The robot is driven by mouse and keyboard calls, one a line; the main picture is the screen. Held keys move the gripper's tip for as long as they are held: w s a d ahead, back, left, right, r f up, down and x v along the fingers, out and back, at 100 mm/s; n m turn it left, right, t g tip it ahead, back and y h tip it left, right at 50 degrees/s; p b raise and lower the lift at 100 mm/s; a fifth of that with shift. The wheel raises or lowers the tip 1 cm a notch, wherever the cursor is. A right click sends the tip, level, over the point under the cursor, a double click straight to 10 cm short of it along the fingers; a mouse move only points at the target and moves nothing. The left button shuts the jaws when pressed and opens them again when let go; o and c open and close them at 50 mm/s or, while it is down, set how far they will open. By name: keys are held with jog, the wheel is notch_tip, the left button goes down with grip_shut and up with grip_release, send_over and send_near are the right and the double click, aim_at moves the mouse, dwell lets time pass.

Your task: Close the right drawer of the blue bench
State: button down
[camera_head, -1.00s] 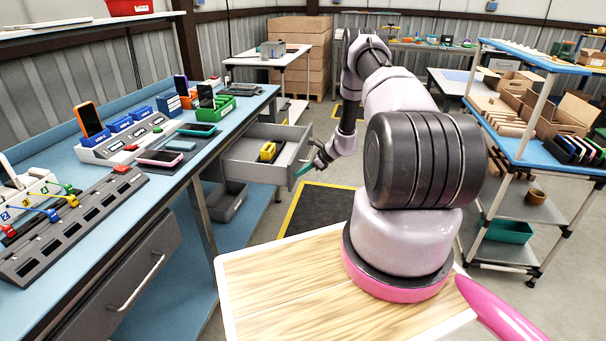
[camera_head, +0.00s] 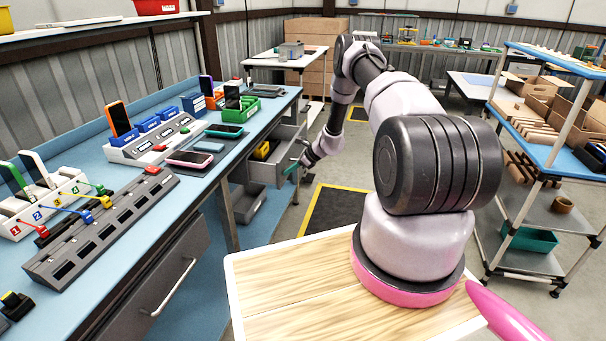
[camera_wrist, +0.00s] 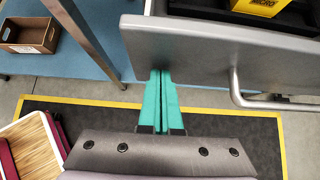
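The blue bench (camera_head: 62,285) runs along the left. Its right drawer (camera_head: 268,168) is a grey box, still partly pulled out from under the top at the bench's far end. In the wrist view its grey front panel (camera_wrist: 215,55) and bar handle (camera_wrist: 270,103) fill the upper right. My gripper (camera_head: 291,168) is at the drawer front. In the wrist view its two teal fingers (camera_wrist: 161,85) are pressed together with nothing between them. Their tips are at the panel's lower left part, left of the handle; contact is hard to confirm.
The left drawer (camera_head: 165,285) is shut. A yellow item (camera_head: 262,150) lies inside the right drawer. A bin (camera_head: 248,203) sits on the shelf below. Phones and docks crowd the benchtop. The dark floor mat (camera_head: 338,212) beside the drawer is clear. A shelf rack (camera_head: 545,160) stands right.

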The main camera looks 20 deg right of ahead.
aim_at(260, 166)
jog(key=w+a, duration=0.2)
jog(key=a, duration=0.1)
jog(key=w+a, duration=0.2)
jog(key=a, duration=0.1)
jog(key=w+a, duration=0.2)
jog(key=a, duration=0.2)
jog(key=shift+w, duration=0.3)
jog(key=shift+w+a, duration=0.3)
jog(key=shift+a, duration=0.15)
